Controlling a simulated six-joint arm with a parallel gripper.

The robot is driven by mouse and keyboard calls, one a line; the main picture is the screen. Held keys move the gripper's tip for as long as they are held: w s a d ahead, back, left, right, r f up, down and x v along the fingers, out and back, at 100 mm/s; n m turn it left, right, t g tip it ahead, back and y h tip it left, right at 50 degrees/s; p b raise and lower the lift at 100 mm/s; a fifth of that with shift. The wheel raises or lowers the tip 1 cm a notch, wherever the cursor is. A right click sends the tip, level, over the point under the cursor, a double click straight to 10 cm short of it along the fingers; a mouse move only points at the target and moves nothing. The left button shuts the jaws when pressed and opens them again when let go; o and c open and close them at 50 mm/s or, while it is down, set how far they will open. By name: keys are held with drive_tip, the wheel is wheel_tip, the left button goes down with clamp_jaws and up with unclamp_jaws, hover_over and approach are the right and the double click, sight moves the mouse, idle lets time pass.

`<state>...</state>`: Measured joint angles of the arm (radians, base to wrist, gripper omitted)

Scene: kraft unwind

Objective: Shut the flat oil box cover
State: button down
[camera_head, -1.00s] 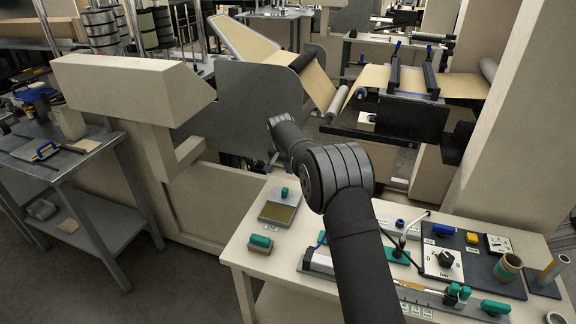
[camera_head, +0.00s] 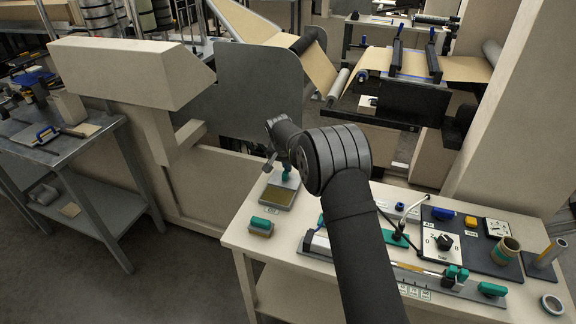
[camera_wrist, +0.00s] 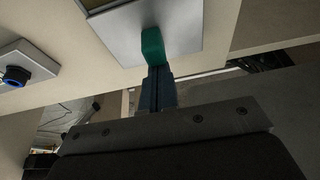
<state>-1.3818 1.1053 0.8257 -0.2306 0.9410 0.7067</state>
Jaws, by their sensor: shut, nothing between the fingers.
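The flat oil box (camera_head: 279,196) lies on the cream bench near its left back corner. Its olive inside shows at the front, and a grey cover plate with a green knob (camera_head: 287,175) sits at its back. In the wrist view the grey cover (camera_wrist: 188,30) and green knob (camera_wrist: 153,45) are at the top. My gripper (camera_wrist: 157,72) is shut, its fingertips right by the knob; I cannot tell whether they touch it. In the head view my gripper (camera_head: 272,162) is small and dark above the back of the box.
A small green-topped block (camera_head: 261,225) stands in front of the box. To the right are a rail with green parts (camera_head: 400,275) and a dark control panel (camera_head: 470,245). A grey machine plate (camera_head: 245,95) rises behind the bench.

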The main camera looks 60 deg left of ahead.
sight(284, 179)
drive_tip(key=s+d, duration=0.5)
drive_tip(key=shift+s+d, duration=0.3)
drive_tip(key=shift+s+d+f, duration=0.1)
drive_tip(key=shift+s+d, duration=0.15)
drive_tip(key=shift+s+d+f, duration=0.1)
drive_tip(key=shift+w+a, duration=1.55)
drive_tip(key=v, duration=1)
drive_tip(key=shift+r, duration=0.3)
drive_tip(key=shift+w+a+f, duration=0.1)
drive_tip(key=shift+w, duration=0.05)
